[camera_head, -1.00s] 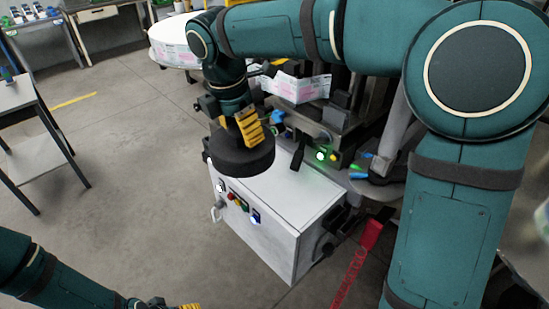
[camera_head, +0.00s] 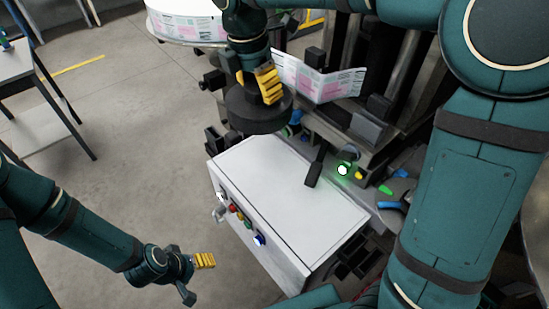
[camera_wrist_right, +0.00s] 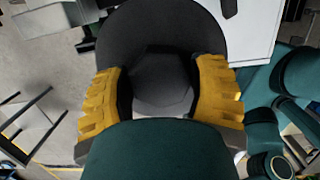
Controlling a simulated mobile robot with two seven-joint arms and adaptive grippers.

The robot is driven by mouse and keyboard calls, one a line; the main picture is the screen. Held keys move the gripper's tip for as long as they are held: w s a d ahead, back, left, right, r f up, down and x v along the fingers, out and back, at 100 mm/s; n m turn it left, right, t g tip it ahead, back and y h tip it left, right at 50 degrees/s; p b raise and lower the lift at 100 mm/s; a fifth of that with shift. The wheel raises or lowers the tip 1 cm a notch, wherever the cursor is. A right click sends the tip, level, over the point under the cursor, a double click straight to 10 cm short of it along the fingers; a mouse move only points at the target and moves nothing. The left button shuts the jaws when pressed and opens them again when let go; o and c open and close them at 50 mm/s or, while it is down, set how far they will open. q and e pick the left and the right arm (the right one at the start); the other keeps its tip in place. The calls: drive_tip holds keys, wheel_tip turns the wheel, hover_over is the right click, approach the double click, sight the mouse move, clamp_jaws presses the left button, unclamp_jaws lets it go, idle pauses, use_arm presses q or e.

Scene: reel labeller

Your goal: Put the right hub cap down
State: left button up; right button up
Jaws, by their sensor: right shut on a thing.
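The right hub cap (camera_head: 258,112) is a black round disc with a raised middle. My right gripper (camera_head: 262,88) has yellow fingers and is shut on the hub cap from above. The cap is over the far left end of the white cabinet top (camera_head: 290,180); I cannot tell whether it touches anything. In the right wrist view the cap (camera_wrist_right: 160,30) sits between the two yellow fingers (camera_wrist_right: 160,90), which grip its hexagonal middle. My left gripper (camera_head: 190,272) is low at the left of the cabinet, with one yellow finger pad showing; its opening is unclear.
The cabinet front has several coloured buttons (camera_head: 234,209). A black lever (camera_head: 316,167) stands over its top, near a green-lit button (camera_head: 342,170). A label strip (camera_head: 320,80) hangs behind. A side table (camera_head: 35,90) stands at the left. Most of the white top is clear.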

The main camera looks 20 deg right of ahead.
sight(250, 101)
drive_tip(key=shift+f+b, duration=1.95)
drive_tip(key=shift+f, duration=6.2)
drive_tip(key=shift+f, duration=0.15)
drive_tip(key=o, duration=1.3)
drive_tip(key=r+p, duration=0.1)
drive_tip(key=r, duration=0.3)
drive_tip(key=a+r+p, duration=0.1)
drive_tip(key=r, duration=0.3)
drive_tip(key=a+r+p, duration=0.1)
drive_tip(key=r, duration=0.3)
drive_tip(key=shift+s+r, duration=0.1)
drive_tip(key=shift+s, duration=0.25)
